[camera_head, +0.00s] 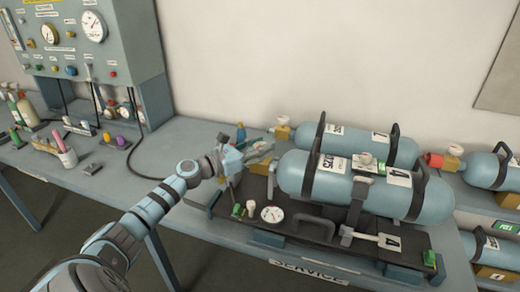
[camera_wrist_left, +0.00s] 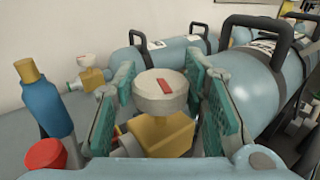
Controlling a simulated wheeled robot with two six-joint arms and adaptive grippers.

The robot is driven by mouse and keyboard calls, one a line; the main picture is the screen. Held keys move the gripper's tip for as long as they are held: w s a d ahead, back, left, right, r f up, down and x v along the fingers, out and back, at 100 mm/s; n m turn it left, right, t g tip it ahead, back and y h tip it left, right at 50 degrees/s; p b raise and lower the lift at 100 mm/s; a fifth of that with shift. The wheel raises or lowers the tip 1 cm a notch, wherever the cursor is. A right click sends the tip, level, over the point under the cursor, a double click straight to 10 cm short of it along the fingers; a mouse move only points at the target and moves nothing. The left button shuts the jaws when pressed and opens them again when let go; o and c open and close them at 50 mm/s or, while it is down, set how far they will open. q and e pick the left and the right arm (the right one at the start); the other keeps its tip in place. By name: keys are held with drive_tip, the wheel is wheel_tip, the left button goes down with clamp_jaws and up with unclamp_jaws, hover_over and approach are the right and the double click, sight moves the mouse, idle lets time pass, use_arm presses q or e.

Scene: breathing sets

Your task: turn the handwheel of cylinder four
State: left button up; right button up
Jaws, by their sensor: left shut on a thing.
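My left gripper (camera_head: 250,158) is at the cylinder's left end. In the left wrist view its green-padded fingers (camera_wrist_left: 163,95) stand on both sides of a pale grey handwheel (camera_wrist_left: 150,100) with a red mark, and they are shut on it. The handwheel sits on a brass valve (camera_wrist_left: 160,132). In the head view the gripper hides the handwheel. My right gripper is not in view.
A second cylinder (camera_head: 362,146) marked 1 lies behind, with its own valve (camera_head: 283,129). More cylinders (camera_head: 482,170) are at the right. A blue bottle (camera_wrist_left: 38,98) and a red knob (camera_wrist_left: 45,155) are close to the gripper. A gauge panel (camera_head: 85,40) stands at the left.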

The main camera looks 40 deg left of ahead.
use_arm(q)
drive_tip(key=shift+f, duration=0.1)
drive_tip(key=o, duration=1.2)
wheel_tip(320, 180, up, 10)
drive_tip(key=shift+r, duration=0.1)
